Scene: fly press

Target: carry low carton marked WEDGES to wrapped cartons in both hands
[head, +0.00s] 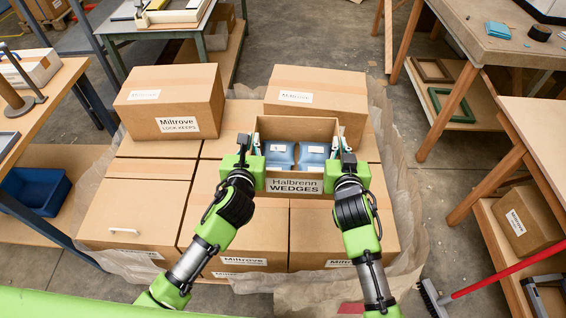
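The low open carton marked WEDGES (297,187) is over the middle of the wrapped cartons (130,205), with blue items (313,156) inside. My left gripper (251,165) is at its left side and my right gripper (341,165) is at its right side. Each gripper appears to have the carton's side wall between its fingers, though the fingertips are partly hidden. I cannot tell whether the carton's bottom touches the cartons below. The wrapped cartons form a flat layer, with a LOCK KEEPS carton (158,100) on top at back left and another carton (318,92) at back right.
A wooden bench with a blue bin (36,190) stands at left. Wooden tables (480,40) and a shelf with a carton (527,218) stand at right. A red-handled broom (500,274) lies at lower right. Loose wrapping (405,200) surrounds the stack.

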